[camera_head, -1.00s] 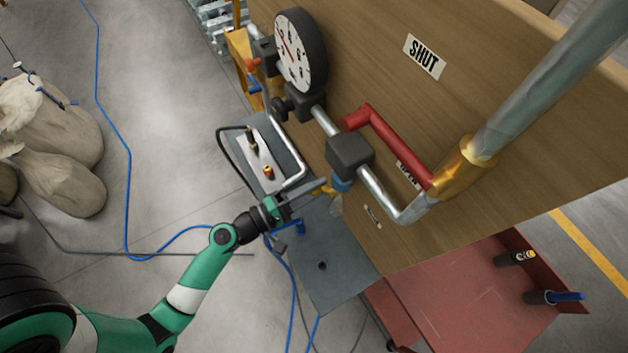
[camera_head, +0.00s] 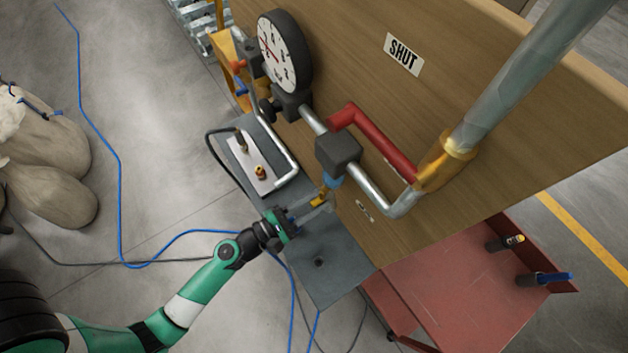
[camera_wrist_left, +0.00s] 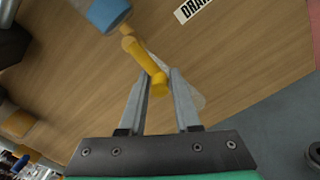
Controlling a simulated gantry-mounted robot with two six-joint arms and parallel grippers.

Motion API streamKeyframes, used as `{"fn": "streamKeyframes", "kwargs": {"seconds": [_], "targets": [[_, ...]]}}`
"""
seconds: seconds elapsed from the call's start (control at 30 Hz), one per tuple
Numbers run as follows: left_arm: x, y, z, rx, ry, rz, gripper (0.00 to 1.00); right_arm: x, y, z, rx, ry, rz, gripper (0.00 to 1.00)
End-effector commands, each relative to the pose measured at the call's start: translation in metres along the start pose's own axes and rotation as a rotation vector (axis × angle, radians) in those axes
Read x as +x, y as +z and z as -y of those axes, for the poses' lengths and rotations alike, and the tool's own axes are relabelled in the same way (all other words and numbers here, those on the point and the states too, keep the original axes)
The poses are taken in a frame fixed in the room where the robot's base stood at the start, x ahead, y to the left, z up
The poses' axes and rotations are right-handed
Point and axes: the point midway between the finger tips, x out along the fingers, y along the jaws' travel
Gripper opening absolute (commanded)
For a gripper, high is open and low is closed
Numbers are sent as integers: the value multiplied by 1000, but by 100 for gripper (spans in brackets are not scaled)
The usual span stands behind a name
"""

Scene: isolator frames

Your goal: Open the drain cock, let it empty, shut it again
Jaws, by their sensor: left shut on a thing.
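The drain cock has a yellow lever (camera_head: 320,199) below a blue fitting (camera_head: 332,183), under the dark valve block (camera_head: 338,152). My left gripper (camera_head: 322,204) reaches in from the lower left and is shut on the lever's end. In the left wrist view the yellow lever (camera_wrist_left: 146,62) slants down from the blue fitting (camera_wrist_left: 104,12), its end between the two fingertips (camera_wrist_left: 160,84). A pale translucent piece (camera_wrist_left: 192,98) shows behind the fingers. Whether liquid is flowing cannot be seen. My right gripper is in neither view.
A red handle (camera_head: 378,142) and bent pipe stand off the wooden panel (camera_head: 480,125), above the drain cock. A round gauge (camera_head: 285,50) is further left. A grey plate (camera_head: 335,265) lies below the gripper. A red trolley (camera_head: 455,295) stands at lower right. Blue cable (camera_head: 122,200) crosses the floor.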

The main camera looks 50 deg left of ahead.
Motion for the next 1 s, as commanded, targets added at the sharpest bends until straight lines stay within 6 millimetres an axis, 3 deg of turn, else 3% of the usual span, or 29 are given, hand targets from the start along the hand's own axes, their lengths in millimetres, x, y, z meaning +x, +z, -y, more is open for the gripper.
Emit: {"fn": "streamKeyframes", "kwargs": {"seconds": [0.57, 0.6, 0.7, 1.0], "targets": [[1, 6, 1, -34, -3, 13, 0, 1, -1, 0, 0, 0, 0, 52], [1, 6, 1, -33, -3, 13, 33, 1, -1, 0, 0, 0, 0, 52], [1, 6, 1, -34, -2, 11, 51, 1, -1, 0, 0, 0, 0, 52], [0, 4, 1, -35, -1, 6, 52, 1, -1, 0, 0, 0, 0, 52]]}}
